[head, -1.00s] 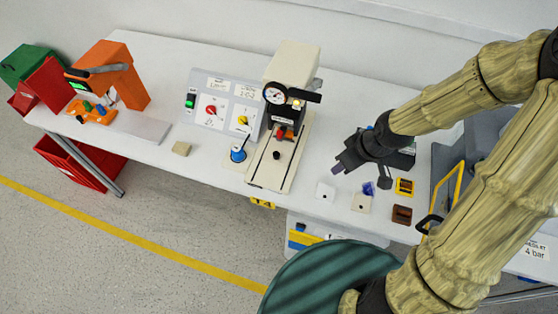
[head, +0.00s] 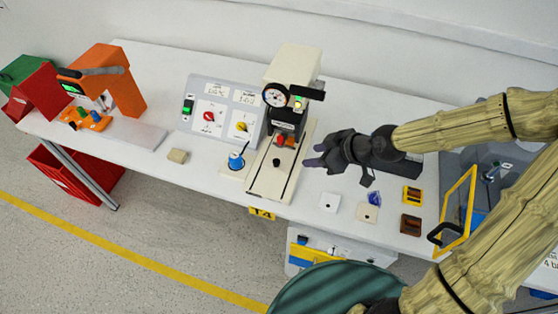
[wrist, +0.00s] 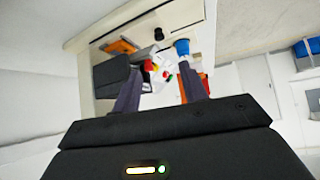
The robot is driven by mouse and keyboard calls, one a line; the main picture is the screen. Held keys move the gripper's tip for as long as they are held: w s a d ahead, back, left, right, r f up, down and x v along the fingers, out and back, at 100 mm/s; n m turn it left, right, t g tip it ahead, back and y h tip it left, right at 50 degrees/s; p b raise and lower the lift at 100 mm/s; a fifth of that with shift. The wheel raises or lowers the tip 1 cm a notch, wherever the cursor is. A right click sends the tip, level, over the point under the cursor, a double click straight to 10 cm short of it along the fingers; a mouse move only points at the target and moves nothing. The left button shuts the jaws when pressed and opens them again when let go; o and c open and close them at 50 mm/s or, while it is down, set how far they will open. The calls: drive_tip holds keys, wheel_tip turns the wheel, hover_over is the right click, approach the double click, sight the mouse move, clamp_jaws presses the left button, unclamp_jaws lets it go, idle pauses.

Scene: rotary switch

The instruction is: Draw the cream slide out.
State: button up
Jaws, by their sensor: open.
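The cream slide (head: 268,182) lies along the base of the cream press (head: 292,68), with a black knob (head: 277,162) on top. An orange-red piece (head: 285,141) sits behind the knob, under the press head. My gripper (head: 313,155) is open and empty, just right of the slide and apart from it. In the wrist view the fingers of my gripper (wrist: 160,88) point toward the press base. There the black knob (wrist: 158,33) shows beyond the fingertips, near the cream slide's end. How far the slide stands out is hard to tell.
A blue-topped round part (head: 236,161) stands left of the slide. A grey switch panel (head: 222,108) is behind it. A white tile (head: 329,202), a beige tile (head: 367,212) and a yellow-framed block (head: 412,196) lie to the right. A yellow-framed door (head: 459,210) stands farther right.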

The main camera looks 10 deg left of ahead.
sight(277, 161)
drive_tip(key=b+x, duration=0.1)
drive_tip(key=x, duration=1.5)
drive_tip(key=shift+w+a+f, duration=0.1)
drive_tip(key=shift+a+f, duration=0.05)
drive_tip(key=shift+f, duration=0.15)
drive_tip(key=shift+c, duration=0.2)
clamp_jaws()
